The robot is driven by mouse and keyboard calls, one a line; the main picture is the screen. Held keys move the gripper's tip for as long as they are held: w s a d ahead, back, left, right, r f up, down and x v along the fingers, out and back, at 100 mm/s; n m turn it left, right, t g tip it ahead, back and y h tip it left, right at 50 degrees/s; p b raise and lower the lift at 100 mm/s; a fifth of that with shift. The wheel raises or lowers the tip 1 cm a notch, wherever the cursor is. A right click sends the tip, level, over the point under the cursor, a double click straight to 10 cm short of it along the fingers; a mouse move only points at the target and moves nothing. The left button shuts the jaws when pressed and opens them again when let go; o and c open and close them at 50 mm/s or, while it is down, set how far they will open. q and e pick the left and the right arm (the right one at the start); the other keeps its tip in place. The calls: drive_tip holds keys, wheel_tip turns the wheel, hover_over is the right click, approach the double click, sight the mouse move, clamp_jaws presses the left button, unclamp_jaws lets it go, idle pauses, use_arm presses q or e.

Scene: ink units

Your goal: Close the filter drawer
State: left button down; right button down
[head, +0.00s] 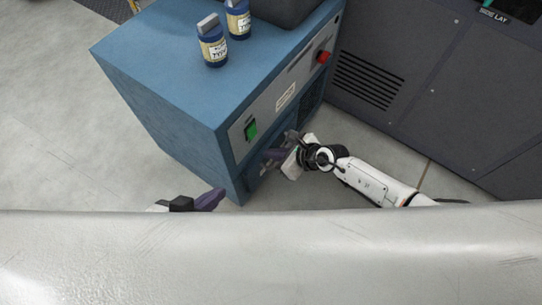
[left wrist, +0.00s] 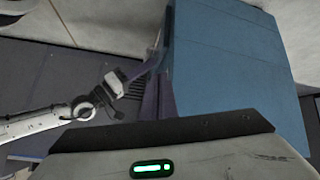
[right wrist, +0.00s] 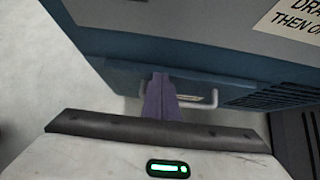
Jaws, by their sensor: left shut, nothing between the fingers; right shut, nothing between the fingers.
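The filter drawer (right wrist: 120,76) is a low blue front with a pale bar handle (right wrist: 213,99) in the right wrist view. It sits under the grey panel of the blue cabinet (head: 165,75). I cannot tell whether the drawer stands out from the cabinet. My right gripper (head: 268,158) is shut and empty, low before the cabinet front. Its purple fingertips (right wrist: 160,80) overlap the drawer front and part of the handle; contact is unclear. My left gripper (head: 218,193) is shut and empty, left of the cabinet's near lower corner; its fingers also show beside the cabinet in the left wrist view (left wrist: 160,75).
Two blue bottles (head: 213,48) and a dark box (head: 285,8) stand on the cabinet. The front panel has a green switch (head: 251,130) and a red knob (head: 323,57). A dark vented cabinet (head: 420,90) is at the right. Grey floor (head: 70,150) is clear at the left.

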drive_tip(key=shift+w+a+r, duration=0.1)
drive_tip(key=shift+a, duration=0.05)
idle(0.3)
